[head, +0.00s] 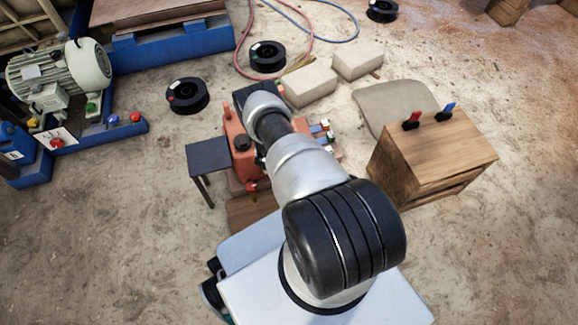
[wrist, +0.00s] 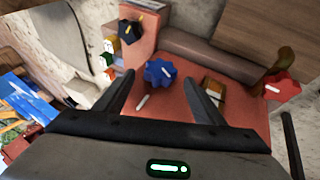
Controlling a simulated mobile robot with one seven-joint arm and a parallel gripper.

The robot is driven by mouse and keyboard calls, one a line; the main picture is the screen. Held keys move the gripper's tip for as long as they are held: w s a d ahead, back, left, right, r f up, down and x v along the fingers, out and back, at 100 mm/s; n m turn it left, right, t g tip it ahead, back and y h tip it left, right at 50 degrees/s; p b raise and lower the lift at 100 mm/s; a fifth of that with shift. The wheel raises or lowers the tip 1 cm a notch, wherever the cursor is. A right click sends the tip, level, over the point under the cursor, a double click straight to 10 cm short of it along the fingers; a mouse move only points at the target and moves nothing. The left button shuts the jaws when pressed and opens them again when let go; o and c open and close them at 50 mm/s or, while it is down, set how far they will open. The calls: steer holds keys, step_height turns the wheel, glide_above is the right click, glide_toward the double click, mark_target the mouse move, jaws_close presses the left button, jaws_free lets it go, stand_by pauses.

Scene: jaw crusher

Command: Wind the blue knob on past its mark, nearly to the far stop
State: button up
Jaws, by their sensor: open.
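The blue knob (wrist: 156,78) shows in the wrist view on the red-orange face of the crusher (wrist: 235,70). It has a lobed rim and a short pale line on its top. A white mark (wrist: 142,101) lies on the red face just below the knob, towards the picture's left. My gripper (wrist: 160,73) is open, with one finger on each side of the knob in the picture. I cannot tell whether either finger touches it. In the head view my arm covers the gripper and the knob, and only part of the crusher (head: 238,135) shows.
A black knob with a yellow line (wrist: 130,32) sits close above-left of the blue one. A red knob (wrist: 282,87) is at the right. A wooden box (head: 430,155) with red and black-blue clips stands right of my arm. A small dark table (head: 208,155) stands left.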

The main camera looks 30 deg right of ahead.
steer(key=shift+b+x, duration=0.55)
steer(key=shift+x, duration=1.1)
steer(key=c, duration=1.1)
steer(key=shift+o, duration=0.2)
steer(key=shift+r, duration=0.1)
